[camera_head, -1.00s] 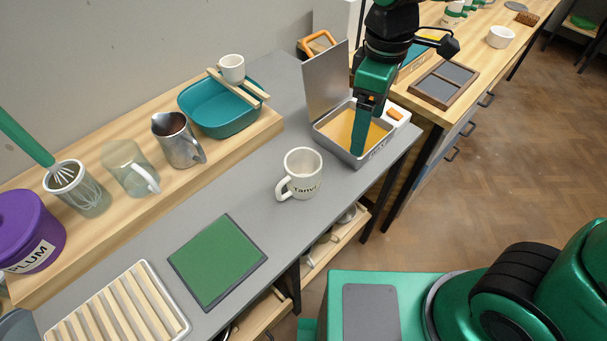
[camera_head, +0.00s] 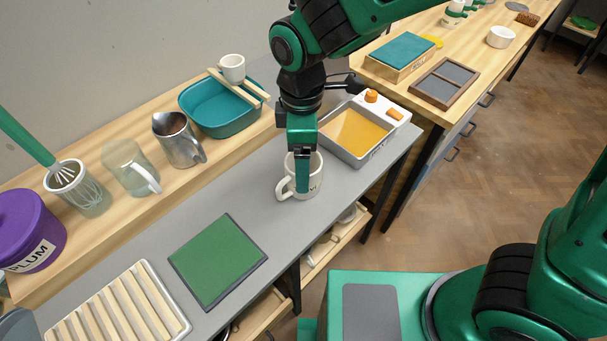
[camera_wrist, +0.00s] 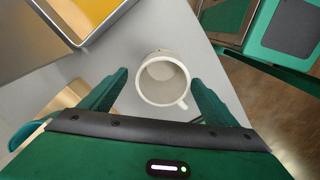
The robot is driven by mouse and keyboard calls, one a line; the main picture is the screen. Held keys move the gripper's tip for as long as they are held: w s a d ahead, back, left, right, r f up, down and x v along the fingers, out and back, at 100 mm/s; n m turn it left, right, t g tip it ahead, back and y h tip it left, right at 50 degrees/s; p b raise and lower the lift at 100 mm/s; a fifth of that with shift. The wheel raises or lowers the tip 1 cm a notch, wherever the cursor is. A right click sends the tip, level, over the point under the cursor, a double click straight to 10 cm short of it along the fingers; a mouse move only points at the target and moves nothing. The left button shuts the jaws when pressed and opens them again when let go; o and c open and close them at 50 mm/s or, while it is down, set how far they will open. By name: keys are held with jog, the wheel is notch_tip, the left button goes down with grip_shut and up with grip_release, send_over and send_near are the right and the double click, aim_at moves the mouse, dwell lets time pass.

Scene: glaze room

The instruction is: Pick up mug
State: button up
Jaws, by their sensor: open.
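The white mug (camera_head: 313,186) stands upright on the grey table, its handle toward the left in the head view. It looks empty in the wrist view (camera_wrist: 163,82), with its handle at the lower right there. My gripper (camera_head: 303,185) points down at the mug in the head view and hides part of it. In the wrist view my gripper (camera_wrist: 160,92) is open, with one green finger on each side of the mug. Small gaps seem to show between fingers and mug; I cannot tell how deep the fingertips reach.
A metal tray of amber glaze (camera_head: 357,134) stands just right of the mug. A green mat (camera_head: 217,260) lies to the front left.

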jog(key=f, duration=0.5)
jog(key=shift+s+a, duration=0.15)
jog(key=shift+s, duration=0.05)
jog(key=c, duration=1.5)
jog(key=shift+o, duration=0.2)
jog(key=shift+r, duration=0.45)
jog(key=r, duration=0.3)
jog(key=shift+s+a+r, duration=0.1)
jog(key=shift+a+r, duration=0.1)
jog(key=shift+r, duration=0.15)
jog(key=s+a+r, duration=0.6)
jog(key=s+a, duration=0.1)
jog(key=a, duration=0.1)
jog(key=shift+s+a+r, duration=0.15)
jog(key=shift+a+r, duration=0.1)
